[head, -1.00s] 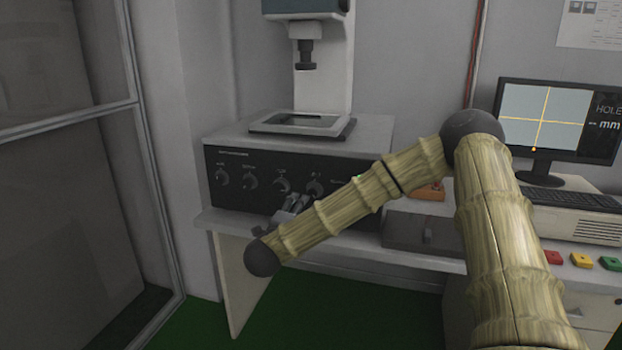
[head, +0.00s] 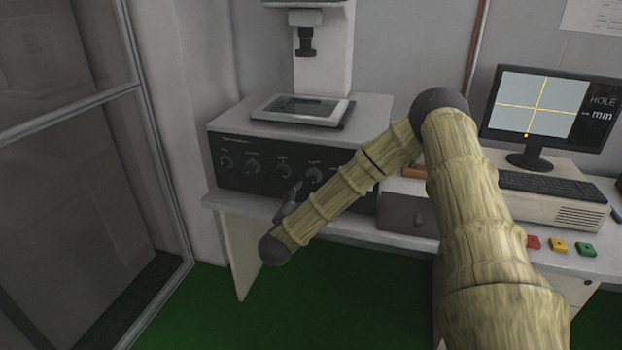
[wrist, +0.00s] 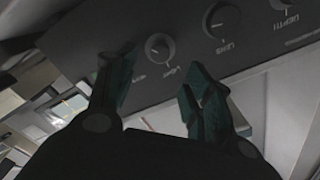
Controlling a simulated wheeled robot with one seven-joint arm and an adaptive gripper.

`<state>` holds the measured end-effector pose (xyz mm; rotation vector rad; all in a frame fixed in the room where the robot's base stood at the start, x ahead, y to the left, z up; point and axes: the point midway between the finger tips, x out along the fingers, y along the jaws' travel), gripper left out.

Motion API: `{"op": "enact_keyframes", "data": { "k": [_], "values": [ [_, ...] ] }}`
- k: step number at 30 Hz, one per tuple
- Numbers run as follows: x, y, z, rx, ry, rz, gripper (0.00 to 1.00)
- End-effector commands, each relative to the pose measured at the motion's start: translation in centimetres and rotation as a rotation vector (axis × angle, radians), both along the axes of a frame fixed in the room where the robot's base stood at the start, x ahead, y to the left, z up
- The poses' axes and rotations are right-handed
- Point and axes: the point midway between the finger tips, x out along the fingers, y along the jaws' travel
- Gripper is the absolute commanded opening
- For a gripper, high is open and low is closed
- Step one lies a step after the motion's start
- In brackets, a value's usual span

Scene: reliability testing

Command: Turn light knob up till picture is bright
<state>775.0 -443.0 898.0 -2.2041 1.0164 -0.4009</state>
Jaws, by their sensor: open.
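The black control panel (head: 240,181) of the measuring machine carries a row of round knobs. The rightmost visible knob (head: 314,175), labelled something like "Light", is partly beside my arm. In the wrist view that knob (wrist: 158,46) sits ahead of the gap between my fingers, its label upside down. My gripper (head: 294,190) is open, just in front of the panel and slightly left of and below the knob. In the wrist view my gripper (wrist: 160,72) has its fingers either side, with no clear contact. The monitor (head: 543,113) shows a light grey-blue picture with a yellow cross.
More knobs (head: 252,166) line the panel to the left. The machine's stage (head: 345,113) is above. A glass partition (head: 90,200) stands at left. Green floor is clear below.

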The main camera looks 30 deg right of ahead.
Motion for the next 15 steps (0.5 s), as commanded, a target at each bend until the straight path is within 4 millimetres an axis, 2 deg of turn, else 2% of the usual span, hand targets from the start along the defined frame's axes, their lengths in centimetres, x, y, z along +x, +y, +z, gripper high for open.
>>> {"op": "enact_keyframes", "data": {
  "k": [15],
  "values": [
    [5.0,-6.0,0.2,0.001,-0.003,-0.003,0.51]
  ]
}}
